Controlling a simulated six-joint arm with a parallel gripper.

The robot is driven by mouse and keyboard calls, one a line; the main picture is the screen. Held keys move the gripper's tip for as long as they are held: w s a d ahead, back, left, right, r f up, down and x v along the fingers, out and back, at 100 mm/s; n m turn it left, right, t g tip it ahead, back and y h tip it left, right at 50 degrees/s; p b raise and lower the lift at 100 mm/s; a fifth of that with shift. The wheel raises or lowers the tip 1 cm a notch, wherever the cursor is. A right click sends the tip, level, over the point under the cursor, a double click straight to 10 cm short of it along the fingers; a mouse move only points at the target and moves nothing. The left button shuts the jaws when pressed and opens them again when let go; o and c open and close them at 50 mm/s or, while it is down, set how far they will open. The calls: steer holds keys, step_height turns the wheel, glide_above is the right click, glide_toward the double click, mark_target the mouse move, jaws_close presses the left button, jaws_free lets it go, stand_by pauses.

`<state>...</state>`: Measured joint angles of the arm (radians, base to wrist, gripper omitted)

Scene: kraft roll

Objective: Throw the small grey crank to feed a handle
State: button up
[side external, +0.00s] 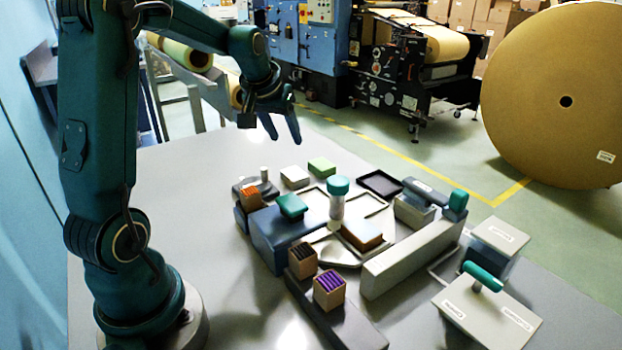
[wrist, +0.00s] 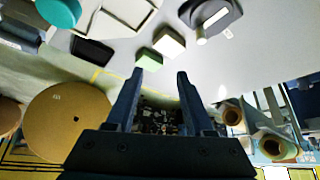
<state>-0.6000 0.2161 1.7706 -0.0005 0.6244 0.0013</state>
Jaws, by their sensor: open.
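The small grey crank (side external: 265,174) appears to be the short upright grey knob on a dark base at the back left of the work area. In the wrist view, a pale bar and round knob on a dark base (wrist: 212,17) at the top appear to be the same crank. My gripper (side external: 282,134) is open and empty, raised above and behind the crank, touching nothing. Its two fingers also show spread apart in the wrist view (wrist: 160,78). I cannot tell which piece is the handle; small wooden boxes hold orange (side external: 249,196), black (side external: 302,260) and purple (side external: 329,288) strips.
A teal-capped post (side external: 337,200) stands mid-station. A teal-topped blue block (side external: 291,207), cream block (side external: 295,177), green block (side external: 322,166) and black tray (side external: 380,184) are around it. A long grey block (side external: 412,260) and teal-handled plate (side external: 487,307) are at right. The table's left is clear.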

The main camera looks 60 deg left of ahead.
steer(key=n+g, duration=0.2)
glide_above(264, 168)
steer(key=s+d, duration=0.2)
step_height(264, 168, down, 6)
steer(key=shift+w+a+f, duration=0.1)
steer(key=shift+f, duration=0.05)
steer(key=shift+x, duration=2.45)
steer(key=shift+w, duration=0.1)
jaws_close()
